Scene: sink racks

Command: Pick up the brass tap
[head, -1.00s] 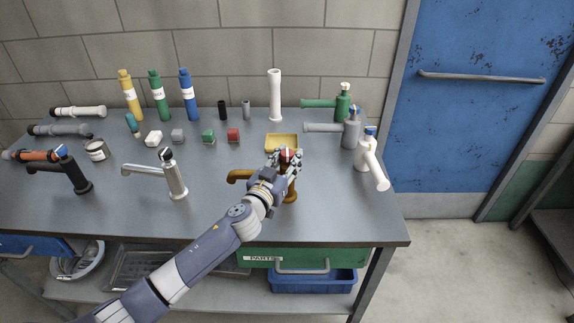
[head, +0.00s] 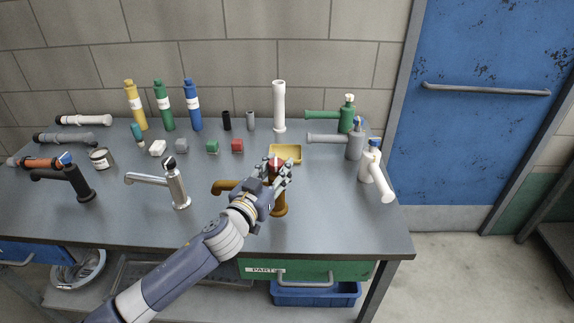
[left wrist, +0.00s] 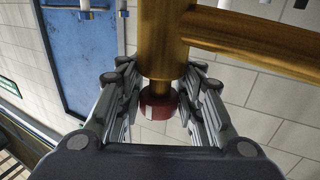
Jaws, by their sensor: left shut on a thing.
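The brass tap has a golden-brown body (head: 279,209), a spout pointing left (head: 223,187) and a red cap (head: 275,161). My left gripper (head: 278,180) is around its upper part and shut on it. The gripper hides much of the body in the head view. In the left wrist view, the brass body (left wrist: 163,38) and red cap (left wrist: 157,106) are between the fingers (left wrist: 160,92), with the spout going off to the right. I cannot tell whether the base touches the table. My right gripper is not in view.
A chrome tap (head: 177,185) stands to the left and a black tap (head: 73,182) farther left. A yellow tray (head: 293,154) is close behind the gripper. White (head: 376,176) and grey (head: 354,142) taps are to the right. The front strip of the table (head: 330,225) is clear.

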